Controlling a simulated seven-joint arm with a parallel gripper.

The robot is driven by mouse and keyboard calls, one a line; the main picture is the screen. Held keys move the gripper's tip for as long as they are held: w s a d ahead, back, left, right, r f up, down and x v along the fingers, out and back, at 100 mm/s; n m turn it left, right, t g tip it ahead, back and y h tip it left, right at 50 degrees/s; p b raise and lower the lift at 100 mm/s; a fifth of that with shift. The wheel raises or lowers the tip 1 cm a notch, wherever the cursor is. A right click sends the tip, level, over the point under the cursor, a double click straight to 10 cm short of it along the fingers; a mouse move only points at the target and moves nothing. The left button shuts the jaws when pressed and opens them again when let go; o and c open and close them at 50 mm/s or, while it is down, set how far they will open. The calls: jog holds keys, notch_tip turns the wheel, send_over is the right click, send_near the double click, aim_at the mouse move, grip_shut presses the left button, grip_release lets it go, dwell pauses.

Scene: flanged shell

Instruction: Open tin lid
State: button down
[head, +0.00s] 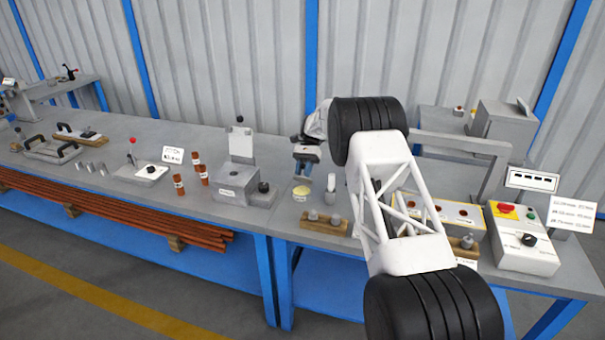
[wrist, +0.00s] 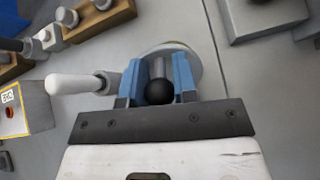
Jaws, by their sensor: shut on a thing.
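My gripper (wrist: 159,80) points down, with its two blue fingers closed around a dark round knob (wrist: 158,93) and a short grey stem. A pale round disc (wrist: 200,63), probably the tin's lid or top, shows behind the fingertips in the wrist view. The fingers hide its middle, so I cannot tell whether it is raised or seated. In the head view, my gripper (head: 303,168) is low over the bench, just behind a small pale yellow round top (head: 301,192). I cannot tell for certain whether this is the same piece.
A wooden block with pegs (head: 322,222) sits near the bench's front edge. A grey box fixture (head: 236,182) stands to the left, a yellow-edged panel (head: 455,212) to the right.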

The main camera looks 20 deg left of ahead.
jog(key=shift+w+g, duration=0.15)
jog(key=shift+g, duration=0.15)
jog(key=c, duration=0.9)
grip_release()
jog(key=shift+r, duration=0.15)
jog(key=shift+r, duration=1.7)
jog(key=s+d+r, duration=0.1)
jog(key=s+d, duration=0.6)
jog(key=s, duration=0.7)
jog(key=shift+d+r, duration=0.15)
jog(key=shift+d, duration=0.05)
jog(key=shift+s, duration=0.1)
